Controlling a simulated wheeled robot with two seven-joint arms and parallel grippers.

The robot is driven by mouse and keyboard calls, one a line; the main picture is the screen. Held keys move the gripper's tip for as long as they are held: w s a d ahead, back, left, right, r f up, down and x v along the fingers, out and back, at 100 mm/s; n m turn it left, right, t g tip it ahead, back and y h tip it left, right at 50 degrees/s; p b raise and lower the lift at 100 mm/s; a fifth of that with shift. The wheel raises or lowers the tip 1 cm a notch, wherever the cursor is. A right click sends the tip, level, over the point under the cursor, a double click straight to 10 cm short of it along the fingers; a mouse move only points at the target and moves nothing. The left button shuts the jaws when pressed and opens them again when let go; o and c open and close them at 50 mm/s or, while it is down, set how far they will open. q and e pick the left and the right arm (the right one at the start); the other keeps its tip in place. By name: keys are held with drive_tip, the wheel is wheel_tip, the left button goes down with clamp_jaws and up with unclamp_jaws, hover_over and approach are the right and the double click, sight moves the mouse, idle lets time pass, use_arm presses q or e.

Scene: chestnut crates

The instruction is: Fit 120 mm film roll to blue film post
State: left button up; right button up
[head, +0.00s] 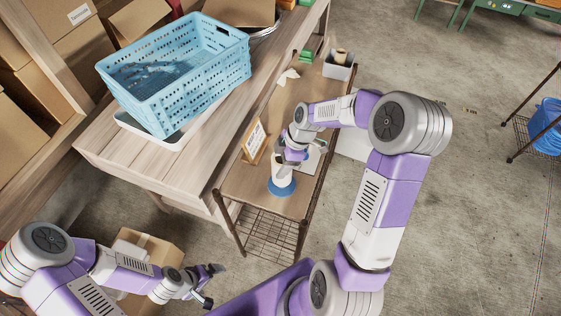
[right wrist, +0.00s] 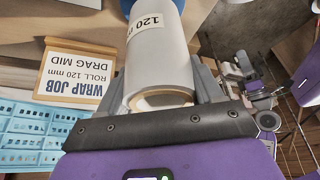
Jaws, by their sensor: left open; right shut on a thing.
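The 120 mm film roll (right wrist: 158,62) is a white cylinder with a "120 m…" label and an open cardboard core end facing the right wrist camera. My right gripper (head: 288,158) is shut on its sides. In the head view the roll (head: 283,174) stands roughly upright directly above the blue film post's round base (head: 281,188) on the cart. A blue edge (right wrist: 127,7) shows beyond the roll in the right wrist view. The post's shaft is hidden, and I cannot tell whether the roll rests on the base. My left gripper (head: 208,284) is open and empty, low at the left.
A sign (right wrist: 76,72) reading "WRAP JOB, ROLL 120 mm, DRAG MID" stands beside the roll. A wooden table (head: 160,165) with a blue crate (head: 190,85) adjoins the cart (head: 237,190). A grey bin (head: 338,72) stands at the cart's far end. Open floor lies to the right.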

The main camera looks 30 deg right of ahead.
drive_tip(key=shift+f+b, duration=1.5)
drive_tip(key=shift+f, duration=0.3)
drive_tip(key=o, duration=1.3)
drive_tip(key=v, duration=0.7)
drive_tip(key=shift+d+r, duration=0.1)
drive_tip(key=shift+r, duration=0.2)
drive_tip(key=shift+p, duration=0.35)
